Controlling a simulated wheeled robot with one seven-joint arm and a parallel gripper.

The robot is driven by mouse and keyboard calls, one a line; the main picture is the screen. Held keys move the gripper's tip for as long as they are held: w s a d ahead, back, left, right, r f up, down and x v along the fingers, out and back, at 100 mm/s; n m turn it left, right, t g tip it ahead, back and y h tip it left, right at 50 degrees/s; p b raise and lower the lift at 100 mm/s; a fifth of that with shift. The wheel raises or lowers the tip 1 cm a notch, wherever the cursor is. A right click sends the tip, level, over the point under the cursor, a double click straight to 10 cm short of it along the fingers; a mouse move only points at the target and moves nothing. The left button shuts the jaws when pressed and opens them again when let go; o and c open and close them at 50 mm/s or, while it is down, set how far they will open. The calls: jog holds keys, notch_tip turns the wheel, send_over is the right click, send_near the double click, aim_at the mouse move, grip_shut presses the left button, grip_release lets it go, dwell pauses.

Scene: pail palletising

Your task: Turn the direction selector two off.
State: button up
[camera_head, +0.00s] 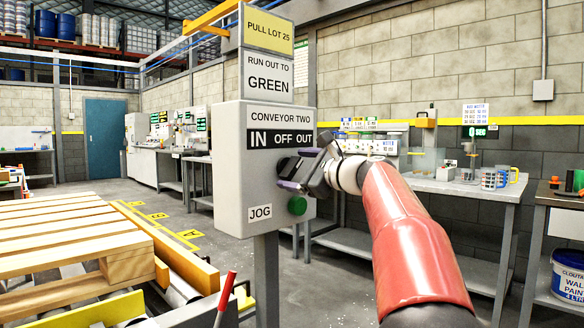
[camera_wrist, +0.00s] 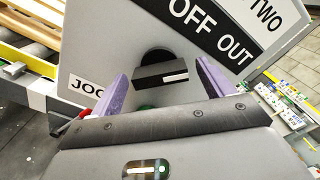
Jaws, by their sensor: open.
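The direction selector (camera_wrist: 152,76) is a black bar knob on a round base on the grey conveyor two control box (camera_head: 262,178). In the wrist view its white mark lies at the bar's right end, appearing to point to the OUT side of the IN OFF OUT label (camera_head: 280,139). My gripper (camera_head: 300,172) is in front of the box below this label and hides most of the knob in the head view. In the wrist view, my gripper (camera_wrist: 162,72) has its purple fingers apart, one on each side of the knob, with gaps visible. Whether it touches the knob cannot be told.
A green button (camera_head: 297,205) by the JOG label sits just below my gripper. Signs stand above the box. A wooden pallet (camera_head: 70,235) on a roller conveyor is at left. A workbench (camera_head: 455,185) with jugs stands behind my arm.

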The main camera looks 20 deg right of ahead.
jog(key=shift+x, duration=0.8)
jog(key=c, duration=1)
